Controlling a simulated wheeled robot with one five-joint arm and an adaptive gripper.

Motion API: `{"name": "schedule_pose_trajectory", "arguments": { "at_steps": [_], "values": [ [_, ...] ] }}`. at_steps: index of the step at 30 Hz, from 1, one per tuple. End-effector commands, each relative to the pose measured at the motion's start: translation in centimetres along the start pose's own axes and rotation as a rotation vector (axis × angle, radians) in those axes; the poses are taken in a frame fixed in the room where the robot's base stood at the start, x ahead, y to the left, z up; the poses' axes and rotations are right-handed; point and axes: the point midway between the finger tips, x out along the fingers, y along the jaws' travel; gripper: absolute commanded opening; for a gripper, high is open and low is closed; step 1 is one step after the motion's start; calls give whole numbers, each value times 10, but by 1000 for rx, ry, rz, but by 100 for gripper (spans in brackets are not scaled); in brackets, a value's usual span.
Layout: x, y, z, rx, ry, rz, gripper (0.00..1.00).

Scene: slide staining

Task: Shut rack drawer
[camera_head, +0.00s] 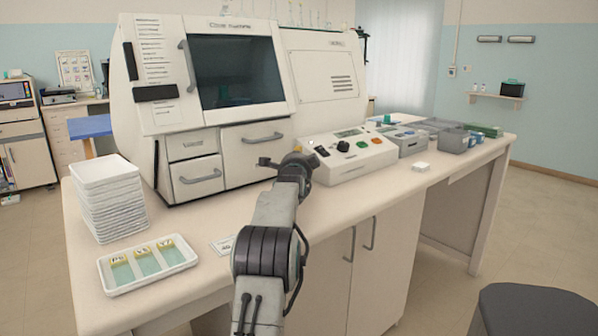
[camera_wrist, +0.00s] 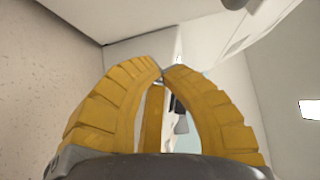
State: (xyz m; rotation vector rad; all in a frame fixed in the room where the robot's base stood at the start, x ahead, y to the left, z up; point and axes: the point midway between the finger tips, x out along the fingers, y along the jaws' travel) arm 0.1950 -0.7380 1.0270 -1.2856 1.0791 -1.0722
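The large white machine has a wide drawer (camera_head: 245,158) with a grey bar handle (camera_head: 262,139) at its lower right. A lower left drawer (camera_head: 197,187) and a small panel (camera_head: 192,143) above it sit beside it. No label shows which is the rack drawer. The fronts look nearly flush; a small gap cannot be told. My gripper (camera_head: 285,162) is in front of the wide drawer's right side, near its lower right edge. In the wrist view its yellow fingers (camera_wrist: 162,72) meet at the tips with nothing between them. Contact with the drawer cannot be told.
A control box (camera_head: 345,155) with knobs stands just right of my gripper. A stack of white trays (camera_head: 107,205) and a tray with three slides (camera_head: 148,264) stand at the left front. A small card (camera_head: 222,244) lies on the counter. A dark stool (camera_head: 535,310) is at lower right.

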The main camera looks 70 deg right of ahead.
Motion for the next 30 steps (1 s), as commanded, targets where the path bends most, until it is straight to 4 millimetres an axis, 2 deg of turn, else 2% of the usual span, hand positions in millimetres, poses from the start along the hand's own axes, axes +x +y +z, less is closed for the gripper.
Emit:
{"name": "schedule_pose_trajectory", "arguments": {
  "at_steps": [18, 30],
  "values": [
    [-65, 0, -1, 0, 1, -1, 0],
    [-85, 0, -1, 0, 1, -1, 0]
  ]
}}
